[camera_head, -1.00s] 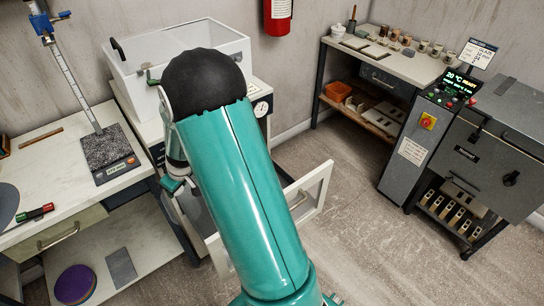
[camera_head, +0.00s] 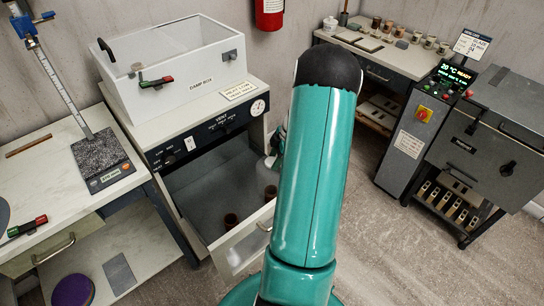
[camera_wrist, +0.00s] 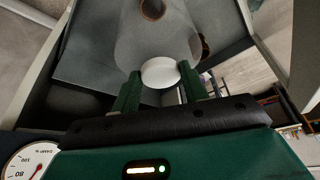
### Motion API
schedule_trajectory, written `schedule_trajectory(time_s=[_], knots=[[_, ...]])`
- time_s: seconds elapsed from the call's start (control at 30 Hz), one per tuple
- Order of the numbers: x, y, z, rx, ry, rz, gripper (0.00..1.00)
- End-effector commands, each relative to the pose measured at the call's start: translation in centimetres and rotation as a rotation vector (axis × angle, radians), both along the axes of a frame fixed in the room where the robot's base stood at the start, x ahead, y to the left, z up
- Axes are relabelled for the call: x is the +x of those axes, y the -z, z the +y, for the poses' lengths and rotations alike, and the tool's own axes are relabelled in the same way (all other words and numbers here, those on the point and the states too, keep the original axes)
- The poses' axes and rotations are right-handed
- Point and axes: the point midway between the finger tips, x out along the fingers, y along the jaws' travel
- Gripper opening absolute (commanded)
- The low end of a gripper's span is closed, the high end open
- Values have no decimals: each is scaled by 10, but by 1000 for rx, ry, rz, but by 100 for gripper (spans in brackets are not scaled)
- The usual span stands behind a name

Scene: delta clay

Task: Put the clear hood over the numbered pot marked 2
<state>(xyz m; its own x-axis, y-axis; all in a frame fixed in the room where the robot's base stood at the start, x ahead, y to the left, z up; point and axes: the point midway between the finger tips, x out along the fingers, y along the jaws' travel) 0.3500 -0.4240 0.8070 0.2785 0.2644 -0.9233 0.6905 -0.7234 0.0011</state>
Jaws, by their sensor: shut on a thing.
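My gripper (camera_wrist: 160,82) is shut on the white knob (camera_wrist: 160,71) of the clear hood (camera_wrist: 158,35), with one green finger on each side of the knob. In the head view the clear hood (camera_head: 268,166) shows partly beside my arm, inside or above the open drawer. Brown pots stand in the drawer: one pot (camera_head: 231,220) near the front and another pot (camera_head: 270,192) by the hood. In the wrist view, one pot (camera_wrist: 153,9) shows beyond or through the hood, and another pot (camera_wrist: 205,46) at its right side. No number is readable on the pots.
The open drawer (camera_head: 245,240) pulls out of the cabinet under the white damp box (camera_head: 180,80). The drawer's walls lie close around the hood. A round gauge (camera_wrist: 28,162) is at lower left of the wrist view. Open floor (camera_head: 370,230) lies to the right.

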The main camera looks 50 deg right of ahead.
Motion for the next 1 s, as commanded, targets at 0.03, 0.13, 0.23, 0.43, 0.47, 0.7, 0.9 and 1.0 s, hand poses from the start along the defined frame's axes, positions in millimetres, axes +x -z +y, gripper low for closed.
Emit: schedule_trajectory(time_s=[0.03,0.13,0.23,0.43,0.47,0.7,0.9,1.0], knots=[[0,2,1,1,0,0,7],[0,7,1,1,0,0,7],[0,15,2,2,1,0,7],[1,29,2,2,1,0,7],[2,31,2,2,1,0,7],[3,49,2,1,1,1,7],[4,63,1,1,1,0,7],[4,70,1,1,2,0,7]])
